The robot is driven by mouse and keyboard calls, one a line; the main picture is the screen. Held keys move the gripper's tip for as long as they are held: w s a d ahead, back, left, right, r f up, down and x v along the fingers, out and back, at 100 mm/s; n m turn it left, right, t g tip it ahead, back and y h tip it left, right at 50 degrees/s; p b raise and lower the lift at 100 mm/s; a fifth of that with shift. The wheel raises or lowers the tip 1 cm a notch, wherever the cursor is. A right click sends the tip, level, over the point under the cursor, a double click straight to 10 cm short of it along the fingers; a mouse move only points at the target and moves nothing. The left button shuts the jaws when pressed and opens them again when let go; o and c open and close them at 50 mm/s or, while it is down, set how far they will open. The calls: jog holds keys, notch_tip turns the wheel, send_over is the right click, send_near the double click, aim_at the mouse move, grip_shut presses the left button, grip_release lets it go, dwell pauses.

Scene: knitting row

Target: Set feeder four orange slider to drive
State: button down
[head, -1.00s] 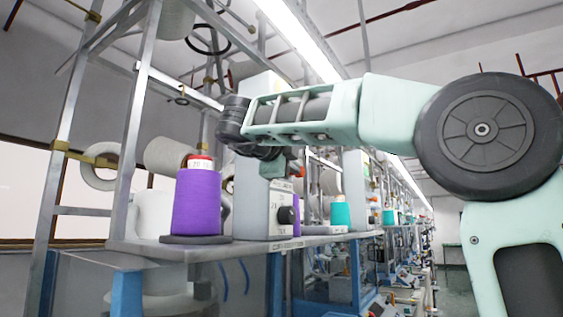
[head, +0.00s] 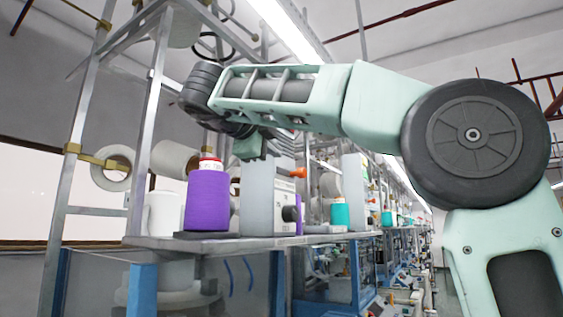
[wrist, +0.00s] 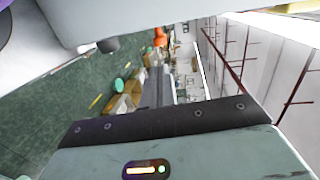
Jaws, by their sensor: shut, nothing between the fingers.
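A grey feeder box (head: 258,196) stands on the metal shelf, with a black round knob (head: 291,213) on its right face. An orange slider (head: 298,173) sticks out to the right near its top. My gripper (head: 254,156) is shut and empty, pointing down at the top of the box, left of the slider; whether it touches the box I cannot tell. In the wrist view the box (wrist: 120,18) fills the upper left, with the black knob (wrist: 108,45) and an orange part (wrist: 159,38) beside it. The fingertips are out of that view. No feeder number is readable.
A purple yarn cone (head: 206,198) stands just left of the box on the metal shelf (head: 190,243). A teal cone (head: 339,214) stands farther along the row. A metal ladder-like frame (head: 85,130) rises at the left. The aisle floor (wrist: 45,110) is open.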

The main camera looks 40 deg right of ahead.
jog(key=shift+v, duration=1.2)
